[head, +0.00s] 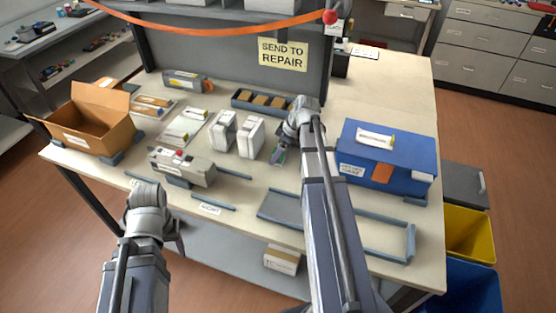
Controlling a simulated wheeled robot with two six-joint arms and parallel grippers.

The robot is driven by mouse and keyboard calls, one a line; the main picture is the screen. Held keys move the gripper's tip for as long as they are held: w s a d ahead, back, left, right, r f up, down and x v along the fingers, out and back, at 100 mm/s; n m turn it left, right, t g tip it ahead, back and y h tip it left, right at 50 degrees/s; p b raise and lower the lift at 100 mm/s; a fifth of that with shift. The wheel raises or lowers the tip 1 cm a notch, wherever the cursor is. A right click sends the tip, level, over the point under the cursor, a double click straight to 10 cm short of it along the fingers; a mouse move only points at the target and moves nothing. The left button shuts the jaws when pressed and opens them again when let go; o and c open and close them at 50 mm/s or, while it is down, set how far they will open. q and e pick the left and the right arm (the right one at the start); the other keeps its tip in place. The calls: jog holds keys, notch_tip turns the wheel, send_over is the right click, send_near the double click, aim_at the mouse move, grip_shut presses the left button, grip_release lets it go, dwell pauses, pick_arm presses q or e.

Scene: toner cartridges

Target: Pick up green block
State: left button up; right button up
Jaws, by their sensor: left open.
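A small green patch, likely the green block (281,156), shows on the table at the tip of my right arm, partly hidden by the gripper. My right gripper (278,153) points down at it, small and mostly covered by its own wrist. I cannot tell whether its fingers are open or closed around the green piece. My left gripper (174,240) is open, below its wrist at the table's front edge, well apart from the green piece. Nothing shows in it.
Two white boxes (250,138) stand just left of the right gripper. A blue case (386,160) is at its right. A dark tray (265,101) with brown blocks lies behind. A grey cartridge unit (183,167) and an open carton (92,118) stand left. An empty rail frame (388,254) lies in front.

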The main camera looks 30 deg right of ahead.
jog(key=shift+r, duration=0.1)
grip_shut()
dwell(0.5)
